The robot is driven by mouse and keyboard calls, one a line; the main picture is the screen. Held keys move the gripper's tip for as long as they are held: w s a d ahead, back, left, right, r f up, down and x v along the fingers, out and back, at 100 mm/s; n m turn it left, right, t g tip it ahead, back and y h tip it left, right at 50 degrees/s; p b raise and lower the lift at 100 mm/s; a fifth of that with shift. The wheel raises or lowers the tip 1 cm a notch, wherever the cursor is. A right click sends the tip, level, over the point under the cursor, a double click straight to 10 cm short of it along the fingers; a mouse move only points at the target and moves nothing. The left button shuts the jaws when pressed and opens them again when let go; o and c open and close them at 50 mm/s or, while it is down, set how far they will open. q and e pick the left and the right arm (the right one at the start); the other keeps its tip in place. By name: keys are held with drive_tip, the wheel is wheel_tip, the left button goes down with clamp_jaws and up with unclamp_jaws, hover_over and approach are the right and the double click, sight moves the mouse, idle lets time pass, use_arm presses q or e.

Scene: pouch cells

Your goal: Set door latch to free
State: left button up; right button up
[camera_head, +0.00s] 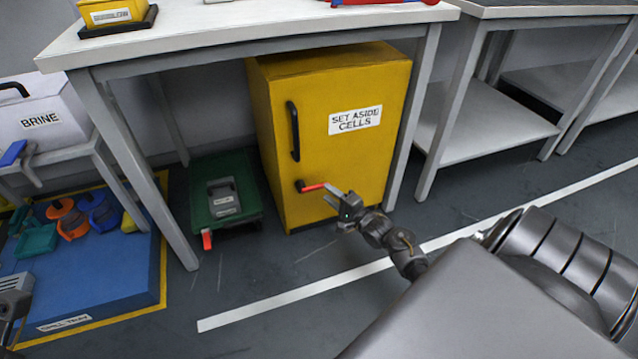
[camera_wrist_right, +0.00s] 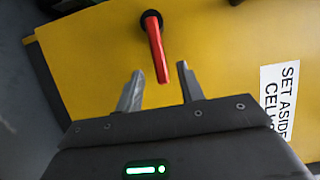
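The yellow cabinet (camera_head: 345,90) labelled "SET ASIDE CELLS" stands under the white table with its door shut. Its red latch lever (camera_head: 313,188) sticks out to the right from a dark pivot, below the black door handle (camera_head: 293,131). My right gripper (camera_head: 338,194) is at the free end of the lever. In the right wrist view the fingers (camera_wrist_right: 160,88) are open, with the tip of the red lever (camera_wrist_right: 157,50) between them near the fingertips; I cannot tell if they touch it. My left gripper (camera_head: 12,300) shows only partly at the left edge.
A green box (camera_head: 245,188) with a grey item on it sits left of the cabinet. A blue spill tray (camera_head: 110,280) lies at the left, near a white "BRINE" box (camera_head: 40,115). Table legs (camera_head: 413,115) stand on both sides of the cabinet. The floor in front is clear.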

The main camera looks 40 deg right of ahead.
sight(321, 188)
drive_tip(key=w+b, duration=0.1)
drive_tip(key=w, duration=0.3)
drive_tip(key=shift+w+a+f+b, duration=0.15)
drive_tip(key=shift+b, duration=0.2)
drive_tip(key=shift+w, duration=0.65)
drive_tip(key=shift+c, duration=0.5)
clamp_jaws()
